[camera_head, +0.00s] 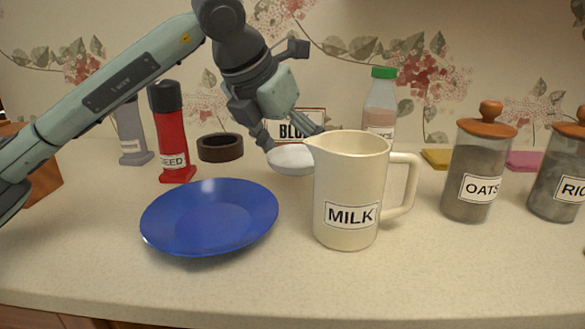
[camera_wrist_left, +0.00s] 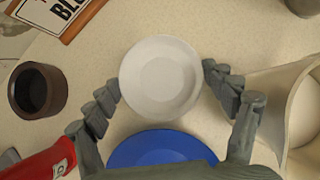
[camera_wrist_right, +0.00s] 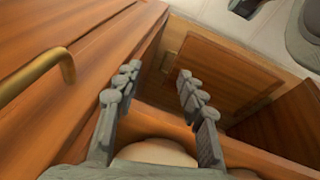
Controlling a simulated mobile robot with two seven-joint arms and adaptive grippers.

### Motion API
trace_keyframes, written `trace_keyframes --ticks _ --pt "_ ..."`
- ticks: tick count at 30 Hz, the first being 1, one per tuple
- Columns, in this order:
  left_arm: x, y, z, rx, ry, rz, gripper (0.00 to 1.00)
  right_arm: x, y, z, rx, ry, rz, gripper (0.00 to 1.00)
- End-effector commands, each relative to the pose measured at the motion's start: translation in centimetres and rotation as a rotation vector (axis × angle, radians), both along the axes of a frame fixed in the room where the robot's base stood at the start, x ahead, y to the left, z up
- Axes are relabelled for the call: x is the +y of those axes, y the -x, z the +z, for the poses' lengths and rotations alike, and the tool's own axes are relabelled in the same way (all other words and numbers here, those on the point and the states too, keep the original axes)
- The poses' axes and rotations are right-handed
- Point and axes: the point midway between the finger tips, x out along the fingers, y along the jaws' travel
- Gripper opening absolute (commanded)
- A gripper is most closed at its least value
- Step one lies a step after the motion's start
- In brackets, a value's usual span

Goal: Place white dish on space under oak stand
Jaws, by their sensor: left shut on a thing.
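The white dish (camera_head: 291,159) is behind the milk jug, small and round. My left gripper (camera_head: 290,138) is shut on it, and its fingers sit at either side of the rim. In the left wrist view the dish (camera_wrist_left: 160,78) lies between the fingertips (camera_wrist_left: 160,88). Whether it touches the counter is unclear. I cannot pick out the oak stand with certainty; a wood-framed sign (camera_wrist_left: 67,12), partly hidden in the head view, stands behind the dish. My right gripper (camera_wrist_right: 157,72) is open and empty near wooden cabinet fronts, outside the head view.
The cream milk jug (camera_head: 345,185) stands close right of the dish. A blue plate (camera_head: 210,217) lies in front, left. A red grinder (camera_head: 174,140), dark ring-shaped bowl (camera_head: 220,148), bottle (camera_head: 380,105) and oats jar (camera_head: 478,165) stand around.

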Motion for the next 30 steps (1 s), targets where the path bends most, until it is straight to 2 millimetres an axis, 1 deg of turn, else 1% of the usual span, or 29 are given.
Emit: trace_keyframes --ticks 3,7,16,19,20,21,23,30 --pt "0.1 0.1 -1.8 0.004 -0.001 0.001 0.54 0.1 -0.1 0.0 -0.002 -0.002 0.0 0.4" --pt "0.1 0.0 -3.4 0.004 0.0 0.001 0.54 0.1 -0.3 -0.1 -0.005 -0.005 0.0 0.4" --pt "0.1 0.0 -3.6 0.001 0.0 0.002 0.54 0.1 -0.5 -0.5 -0.002 -0.005 -0.001 0.4" --pt "0.1 0.0 -3.7 0.001 0.0 0.002 0.54 0.1 -0.4 -0.3 -0.002 -0.004 -0.002 0.4" --pt "0.1 0.0 -3.6 0.001 0.0 0.002 0.87 0.2 -0.5 0.0 -0.005 -0.004 -0.001 0.4" --pt "0.1 0.0 -3.6 0.002 0.001 0.001 0.92 0.2 -0.5 0.3 -0.009 -0.005 -0.001 0.4" --pt "0.1 0.0 -3.6 0.002 0.001 0.0 0.99 0.2 -0.5 0.4 -0.012 -0.005 0.0 0.4" --pt "0.1 0.0 -3.6 0.002 0.001 0.0 1.0 0.2 0.2 0.1 0.001 -0.004 -0.001 0.4"
